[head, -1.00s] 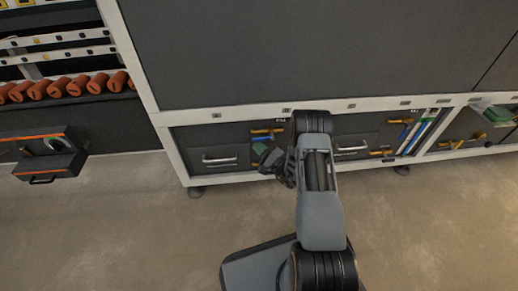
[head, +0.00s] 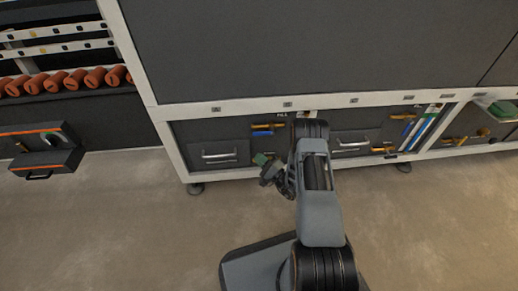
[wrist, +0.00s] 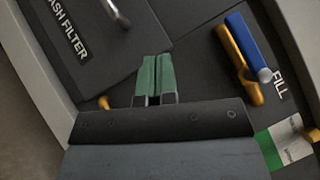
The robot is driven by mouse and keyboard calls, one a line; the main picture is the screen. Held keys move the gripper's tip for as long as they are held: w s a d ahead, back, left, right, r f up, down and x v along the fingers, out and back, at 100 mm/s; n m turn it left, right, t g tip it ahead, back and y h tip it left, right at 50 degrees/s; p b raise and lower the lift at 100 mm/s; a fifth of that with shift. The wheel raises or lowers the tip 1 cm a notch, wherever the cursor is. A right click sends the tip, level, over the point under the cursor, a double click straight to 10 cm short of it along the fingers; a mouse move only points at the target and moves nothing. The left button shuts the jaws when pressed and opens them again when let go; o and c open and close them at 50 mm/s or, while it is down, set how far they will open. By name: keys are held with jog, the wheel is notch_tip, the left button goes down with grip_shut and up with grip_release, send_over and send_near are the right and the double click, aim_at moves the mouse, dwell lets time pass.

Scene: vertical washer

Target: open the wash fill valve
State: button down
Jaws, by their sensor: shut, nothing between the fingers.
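The wash fill valve has a brass body (wrist: 240,65) and a blue lever handle (wrist: 248,45), beside a white "FILL" label (wrist: 280,83). In the wrist view the blue handle lies parallel alongside the brass body. In the head view the blue handle (head: 262,133) shows just below the brass body (head: 268,126). My gripper (wrist: 155,78) has green fingertips pressed together and holds nothing. It is left of the valve in the wrist view, apart from the handle. In the head view my gripper (head: 262,160) is below the valve, in front of the panel.
A "WASH FILTER" panel (wrist: 85,50) with a metal handle (wrist: 117,12) is left of the valve. A green and white piece (wrist: 280,143) is at the lower right. More brass and blue fittings (head: 404,117) are farther right. Open floor (head: 120,230) lies in front of the machine.

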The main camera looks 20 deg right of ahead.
jog(key=shift+s+a+f+p, duration=0.2)
jog(key=shift+s+f+p, duration=0.05)
jog(key=shift+s+f, duration=0.8)
jog(key=shift+s+a+f+p, duration=0.2)
jog(key=shift+s+f+p, duration=0.05)
jog(key=shift+s+f, duration=0.75)
